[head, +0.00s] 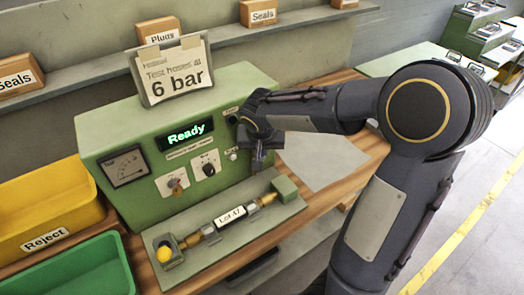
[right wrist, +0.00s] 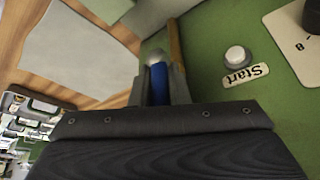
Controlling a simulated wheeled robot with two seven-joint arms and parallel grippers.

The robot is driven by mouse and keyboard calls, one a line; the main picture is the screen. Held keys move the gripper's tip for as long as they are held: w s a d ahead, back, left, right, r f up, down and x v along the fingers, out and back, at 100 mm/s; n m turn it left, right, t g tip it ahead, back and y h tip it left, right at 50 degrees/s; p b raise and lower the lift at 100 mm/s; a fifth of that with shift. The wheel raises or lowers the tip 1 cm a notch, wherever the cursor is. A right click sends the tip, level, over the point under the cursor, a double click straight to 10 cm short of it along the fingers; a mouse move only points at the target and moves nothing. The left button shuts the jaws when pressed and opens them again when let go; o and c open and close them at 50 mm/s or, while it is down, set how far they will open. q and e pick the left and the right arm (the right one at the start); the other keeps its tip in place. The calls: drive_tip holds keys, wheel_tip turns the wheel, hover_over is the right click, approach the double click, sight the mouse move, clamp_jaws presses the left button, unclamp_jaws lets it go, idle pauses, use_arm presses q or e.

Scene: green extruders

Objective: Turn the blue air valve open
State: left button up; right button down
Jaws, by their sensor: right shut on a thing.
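The green test machine (head: 165,125) stands on a wooden bench. My right gripper (head: 257,158) is at the machine's right front edge, beside its panel. In the right wrist view the two fingers (right wrist: 158,88) are closed around a blue handle (right wrist: 158,82), which I take to be the air valve. A pale rounded end shows just beyond it, and a brass-coloured pipe (right wrist: 175,45) runs next to it. In the head view the valve is hidden behind my gripper and wrist. My left gripper is not in view.
A white Start button (right wrist: 236,56) sits near the gripper. A lit Ready display (head: 186,135), a gauge (head: 126,167) and knobs are on the panel. A fixture (head: 160,240) holding a labelled part lies in front. Reject (head: 50,205) and green (head: 85,270) bins stand left.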

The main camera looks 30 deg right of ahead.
idle(0.3)
drive_tip(key=c, duration=1.4)
unclamp_jaws()
drive_tip(key=v, duration=0.7)
drive_tip(key=shift+s+a+r, duration=0.15)
drive_tip(key=shift+r, duration=0.2)
drive_tip(key=s+a+f+n+y, duration=0.1)
drive_tip(key=s+a+y, duration=0.1)
drive_tip(key=s, duration=0.4)
drive_tip(key=s+a+f+n+t+y, duration=0.1)
drive_tip(key=s+a+n+y, duration=0.1)
drive_tip(key=s, duration=0.5)
drive_tip(key=s+a+f+n+y, duration=0.1)
drive_tip(key=s+a+f+y, duration=0.1)
drive_tip(key=s, duration=0.4)
drive_tip(key=shift+s+a+n+t, duration=0.35)
drive_tip(key=shift+a+n+t, duration=0.05)
drive_tip(key=shift+a, duration=0.35)
